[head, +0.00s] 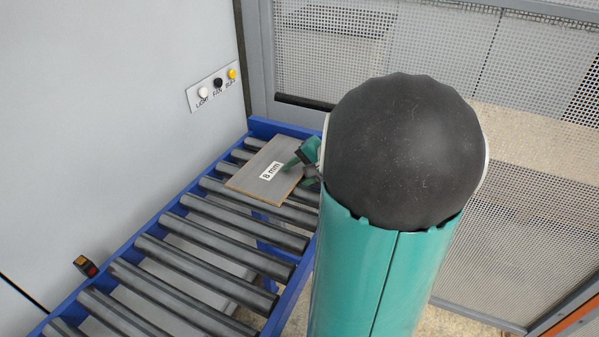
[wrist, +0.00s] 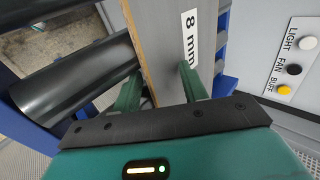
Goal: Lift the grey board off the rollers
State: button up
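The grey board (head: 260,170) lies flat on the rollers toward the far end of the conveyor, with an "8 mm" label on its top face. In the wrist view the board (wrist: 170,35) shows its grey face and brown edge. My gripper (head: 300,172) is at the board's right edge. In the wrist view my gripper (wrist: 160,82) has its two green fingers apart, one over the labelled face and one past the brown edge. A gap shows between the fingers and the board, though contact is hard to judge. My arm hides part of the conveyor's right side.
The roller conveyor (head: 182,225) has a blue frame. A wall panel (head: 217,88) with LIGHT, FAN and BUFF buttons is behind the board. Mesh fencing (head: 335,60) stands behind. The nearer rollers are bare.

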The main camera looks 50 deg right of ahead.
jog(key=shift+w+a+r+t+y, duration=0.1)
jog(key=shift+w+r+t+y, duration=0.15)
jog(key=shift+r+t, duration=0.6)
jog(key=shift+w+a+r+t+y, duration=0.1)
jog(key=shift+r+t+y, duration=0.25)
jog(key=shift+r+t, duration=0.45)
jog(key=shift+w+r+t+y, duration=0.25)
jog(key=shift+r+t, duration=0.35)
jog(key=shift+t, duration=0.45)
jog(key=c, duration=0.5)
jog(key=shift+x, duration=1)
jog(key=shift+w+a+f, duration=0.1)
jog(key=shift+w, duration=0.15)
